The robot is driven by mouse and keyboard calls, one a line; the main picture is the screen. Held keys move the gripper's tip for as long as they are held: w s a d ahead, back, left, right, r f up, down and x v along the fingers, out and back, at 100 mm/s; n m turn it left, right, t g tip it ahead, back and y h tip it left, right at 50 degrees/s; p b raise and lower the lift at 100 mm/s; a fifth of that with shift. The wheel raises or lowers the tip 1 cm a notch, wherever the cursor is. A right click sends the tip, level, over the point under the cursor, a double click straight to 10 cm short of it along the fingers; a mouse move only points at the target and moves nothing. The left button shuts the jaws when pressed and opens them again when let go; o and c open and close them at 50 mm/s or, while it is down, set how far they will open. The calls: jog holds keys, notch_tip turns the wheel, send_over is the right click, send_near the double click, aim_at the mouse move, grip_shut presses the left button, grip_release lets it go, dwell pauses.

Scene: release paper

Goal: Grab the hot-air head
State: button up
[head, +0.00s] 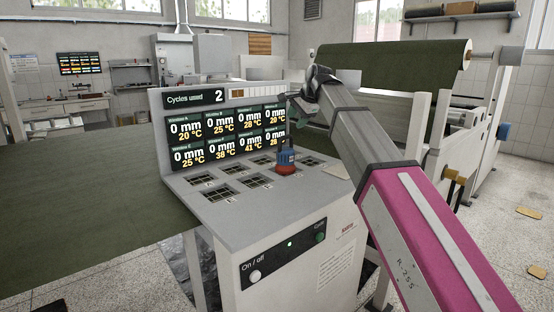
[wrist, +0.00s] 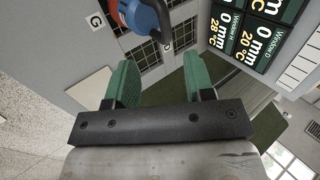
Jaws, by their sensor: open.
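The hot-air head (head: 286,158), blue on top with a red base, stands upright on the sloped grey panel (head: 225,205) among the grille windows. It also shows in the wrist view (wrist: 147,16), cut off by the top edge. My gripper (head: 301,108) is above it in the head view, partly hidden by my own arm. In the wrist view my gripper (wrist: 160,78) has its two green finger pads spread wide with nothing between them. The hot-air head lies beyond the fingertips there, apart from them.
A display board (head: 228,136) with several readouts rises directly behind the panel, close to my gripper. A green fabric roll (head: 395,65) stands at the back right. On/off and cycle buttons (head: 254,275) are on the console front. Green fabric (head: 80,205) spreads at left.

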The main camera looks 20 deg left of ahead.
aim_at(286, 136)
jog(key=x, duration=1.1)
jog(key=shift+w+a, duration=0.15)
jog(key=shift+w, duration=0.2)
grip_shut()
jog(key=shift+s, duration=0.1)
dwell(1.0)
